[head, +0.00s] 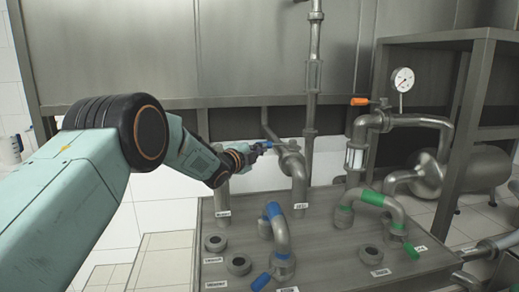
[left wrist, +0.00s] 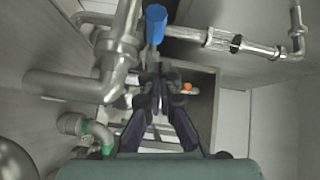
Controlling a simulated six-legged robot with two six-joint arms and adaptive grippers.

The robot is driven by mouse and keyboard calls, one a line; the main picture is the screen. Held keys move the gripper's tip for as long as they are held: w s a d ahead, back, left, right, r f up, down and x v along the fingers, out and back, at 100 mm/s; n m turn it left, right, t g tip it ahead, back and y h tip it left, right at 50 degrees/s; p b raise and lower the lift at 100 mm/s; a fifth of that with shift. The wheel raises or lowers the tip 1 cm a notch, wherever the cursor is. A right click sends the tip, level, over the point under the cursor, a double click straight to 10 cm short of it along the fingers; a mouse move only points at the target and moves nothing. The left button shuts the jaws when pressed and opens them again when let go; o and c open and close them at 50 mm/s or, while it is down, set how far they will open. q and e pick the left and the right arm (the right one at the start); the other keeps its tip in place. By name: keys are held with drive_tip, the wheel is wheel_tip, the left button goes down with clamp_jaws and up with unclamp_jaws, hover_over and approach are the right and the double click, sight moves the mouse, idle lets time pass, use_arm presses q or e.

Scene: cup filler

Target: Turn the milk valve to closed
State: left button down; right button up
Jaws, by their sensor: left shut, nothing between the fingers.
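My left gripper (head: 262,147) is shut and empty, close beside this handle. Its dark fingers show in the left wrist view (left wrist: 157,72) with their tips together; whether they touch the handle I cannot tell. An orange valve handle (head: 360,101) lies level to the right. The labels are too small to read, so which valve is milk is unclear. My right gripper is not in view.
A metal block (head: 335,262) bears a blue-banded bent pipe (head: 281,235), a green-banded pipe (head: 372,198) and several capped ports. A pressure gauge (head: 403,80) stands at the right. A tall vertical pipe (head: 313,90) rises behind my gripper. A steel frame (head: 470,120) stands at right.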

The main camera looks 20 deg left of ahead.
use_arm(q)
drive_tip(key=s+a, duration=0.6)
drive_tip(key=a, duration=0.1)
drive_tip(key=shift+r+p, duration=0.25)
drive_tip(key=shift+p, duration=0.15)
drive_tip(key=shift+s+r, duration=0.1)
